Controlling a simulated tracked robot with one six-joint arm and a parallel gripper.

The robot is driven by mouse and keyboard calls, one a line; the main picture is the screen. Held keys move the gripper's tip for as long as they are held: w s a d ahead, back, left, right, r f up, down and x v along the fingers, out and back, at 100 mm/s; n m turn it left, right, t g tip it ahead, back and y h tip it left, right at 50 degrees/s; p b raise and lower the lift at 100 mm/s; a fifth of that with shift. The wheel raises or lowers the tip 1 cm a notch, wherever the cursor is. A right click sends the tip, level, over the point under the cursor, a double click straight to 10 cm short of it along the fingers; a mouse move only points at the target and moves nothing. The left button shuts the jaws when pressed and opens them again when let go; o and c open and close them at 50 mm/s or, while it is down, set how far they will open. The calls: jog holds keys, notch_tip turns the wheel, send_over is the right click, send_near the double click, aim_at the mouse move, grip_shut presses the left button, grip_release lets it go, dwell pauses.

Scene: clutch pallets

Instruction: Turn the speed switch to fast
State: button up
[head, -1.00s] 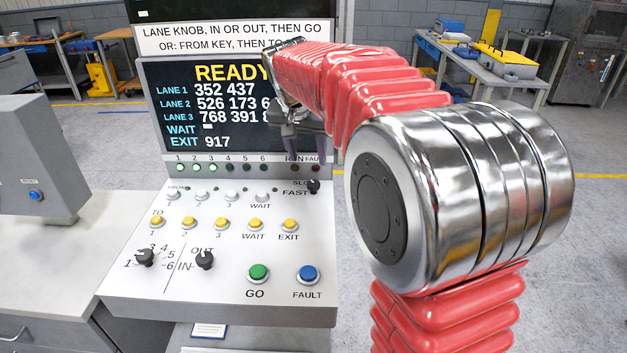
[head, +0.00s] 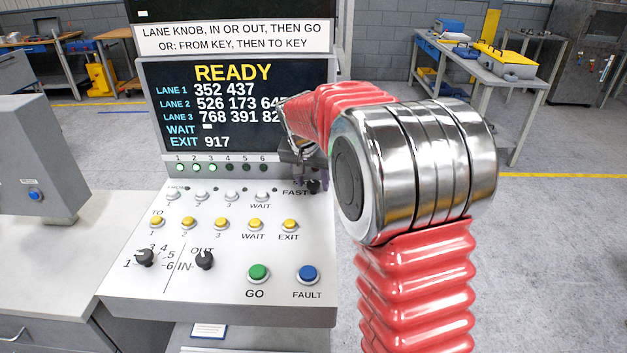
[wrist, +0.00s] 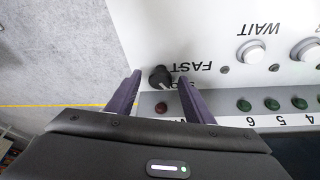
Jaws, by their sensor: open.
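The speed switch is a small black knob (head: 313,186) at the right edge of the console, beside the FAST label. In the wrist view the knob (wrist: 160,77) sits between the tips of my two purple fingers, with the FAST label beside it. My gripper (wrist: 162,88) is open, one finger on each side of the knob, with a gap visible to the left finger; I cannot tell whether the right finger touches it. In the head view my gripper (head: 305,180) is just at the knob, and it hides the SLOW label and lamp labels there.
The grey console (head: 130,290) has white and yellow buttons, two black knobs at lower left, a green GO button (head: 258,273) and a blue FAULT button (head: 308,274). The screen (head: 235,110) behind reads READY. The console's right edge lies close to the switch.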

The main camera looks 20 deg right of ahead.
jog(key=shift+c, duration=0.5)
jog(key=c, duration=0.9)
jog(key=shift+d, duration=0.2)
jog(key=shift+a, duration=0.1)
jog(key=shift+n, duration=0.4)
jog(key=shift+s, duration=0.1)
jog(key=n+y, duration=0.1)
jog(key=n, duration=0.1)
jog(key=n+t+y, duration=0.1)
jog(key=n, duration=0.2)
jog(key=shift+d, duration=0.2)
jog(key=shift+d+f+n+y, duration=0.1)
jog(key=shift+n+y, duration=0.5)
jog(key=shift+n, duration=0.95)
jog(key=shift+d+n+y, duration=0.1)
jog(key=shift+n+y, duration=0.5)
jog(key=shift+n, duration=0.95)
